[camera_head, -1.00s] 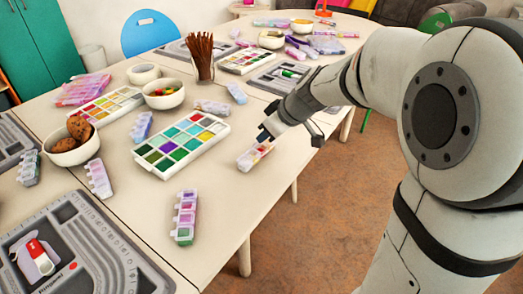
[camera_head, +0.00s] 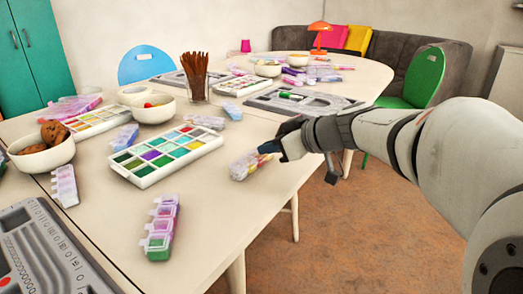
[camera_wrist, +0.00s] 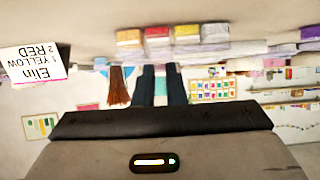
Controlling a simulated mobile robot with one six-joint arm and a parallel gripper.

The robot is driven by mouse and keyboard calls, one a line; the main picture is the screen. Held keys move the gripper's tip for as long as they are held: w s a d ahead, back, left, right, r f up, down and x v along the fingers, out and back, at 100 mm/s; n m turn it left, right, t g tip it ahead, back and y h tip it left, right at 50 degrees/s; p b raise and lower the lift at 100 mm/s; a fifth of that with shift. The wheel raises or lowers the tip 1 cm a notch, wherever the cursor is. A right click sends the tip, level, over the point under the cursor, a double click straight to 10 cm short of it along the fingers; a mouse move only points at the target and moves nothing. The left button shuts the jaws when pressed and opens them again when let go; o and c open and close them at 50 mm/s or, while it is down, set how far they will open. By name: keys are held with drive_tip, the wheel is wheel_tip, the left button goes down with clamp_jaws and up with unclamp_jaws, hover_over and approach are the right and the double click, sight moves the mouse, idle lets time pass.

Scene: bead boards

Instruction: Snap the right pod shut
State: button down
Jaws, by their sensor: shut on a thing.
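A clear pod strip (camera_head: 243,168) with red and yellow contents lies at the right edge of the near table. My gripper (camera_head: 268,150) is at its far right end, low over the table, and covers part of it. In the wrist view, which is upside down, the strip (camera_wrist: 158,37) runs across the top, with red, yellow and purple cells. The two dark fingers (camera_wrist: 160,72) reach to it with a narrow gap between them. They are shut on the strip, but the exact part gripped and the lid's state are unclear.
A white bead palette (camera_head: 150,178) lies left of the strip. A purple-and-green pod strip (camera_head: 161,228) stands nearer. Bowls, a glass of brown sticks (camera_head: 195,88) and a grey bead board (camera_head: 300,102) are farther back. A card reading "Elin, 1 yellow, 2 red" (camera_wrist: 32,64) shows in the wrist view.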

drive_tip(key=shift+s+d+f+t+y+b, duration=0.15)
drive_tip(key=shift+f+t+y+b, duration=0.25)
drive_tip(key=shift+f+y+b, duration=0.15)
drive_tip(key=c, duration=1.5)
unclamp_jaws()
drive_tip(key=shift+o, duration=0.2)
drive_tip(key=shift+s+d+r, duration=0.15)
drive_tip(key=shift+d+r, duration=0.05)
drive_tip(key=shift+d, duration=0.05)
drive_tip(key=p+v, duration=0.2)
drive_tip(key=v, duration=0.5)
drive_tip(key=shift+s+f, duration=0.15)
